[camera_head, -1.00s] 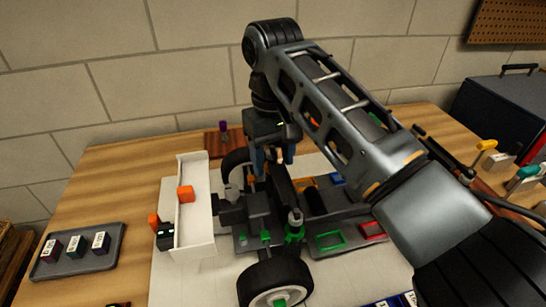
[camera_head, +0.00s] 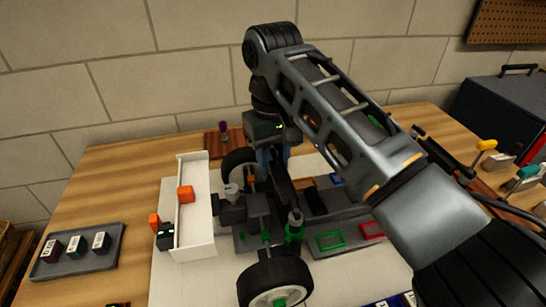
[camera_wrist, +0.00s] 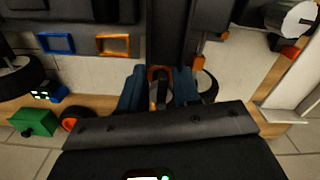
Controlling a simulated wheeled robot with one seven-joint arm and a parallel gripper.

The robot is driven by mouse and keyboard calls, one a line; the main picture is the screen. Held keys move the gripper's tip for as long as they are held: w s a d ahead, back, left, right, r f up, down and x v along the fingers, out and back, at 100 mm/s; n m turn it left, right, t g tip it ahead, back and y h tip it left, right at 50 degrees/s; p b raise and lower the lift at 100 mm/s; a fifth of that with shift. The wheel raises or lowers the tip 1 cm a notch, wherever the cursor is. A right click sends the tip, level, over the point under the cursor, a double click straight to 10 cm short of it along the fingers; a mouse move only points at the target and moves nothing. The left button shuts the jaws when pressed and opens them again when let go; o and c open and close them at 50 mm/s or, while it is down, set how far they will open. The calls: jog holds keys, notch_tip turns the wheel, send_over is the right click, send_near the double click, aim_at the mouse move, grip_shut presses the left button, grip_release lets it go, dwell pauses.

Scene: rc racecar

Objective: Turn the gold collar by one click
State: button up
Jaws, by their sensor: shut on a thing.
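The car chassis (camera_head: 345,222) lies on a white mat with its white rear wing (camera_head: 196,230) at left. My gripper (camera_head: 270,165) points down at the chassis's far side, behind the dark upright parts. In the wrist view its two blue fingers (camera_wrist: 160,92) stand on either side of a dark, round-topped part with an orange-gold piece (camera_wrist: 158,72) around it. This looks like the gold collar on its damper; the grip itself is mostly hidden. A near damper with a green collar (camera_head: 294,232) stands upright, apart from my gripper.
Wheels flank the chassis, including the near wheel (camera_head: 275,280). A grey tray (camera_head: 80,252) with several small blocks lies at left. Coloured-handled tools and a dark toolbox (camera_head: 503,110) are at right. Bare wood shows between the tray and the mat.

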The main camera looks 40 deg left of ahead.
jog(key=shift+r+p, duration=0.1)
jog(key=shift+p, duration=0.3)
jog(key=shift+r+m+p, duration=0.1)
jog(key=shift+m+p, duration=0.2)
jog(key=shift+p, duration=0.15)
jog(key=m+p, duration=0.2)
jog(key=p, duration=0.1)
jog(key=shift+s+r, duration=0.1)
jog(key=m+p, duration=0.3)
jog(key=p, duration=0.1)
jog(key=shift+a+f, duration=0.1)
jog(key=shift+f, duration=0.1)
jog(key=shift+m, duration=0.4)
jog(key=o, duration=1.1)
jog(key=shift+f, duration=0.1)
jog(key=shift+c, duration=0.2)
jog(key=shift+r, duration=3.9)
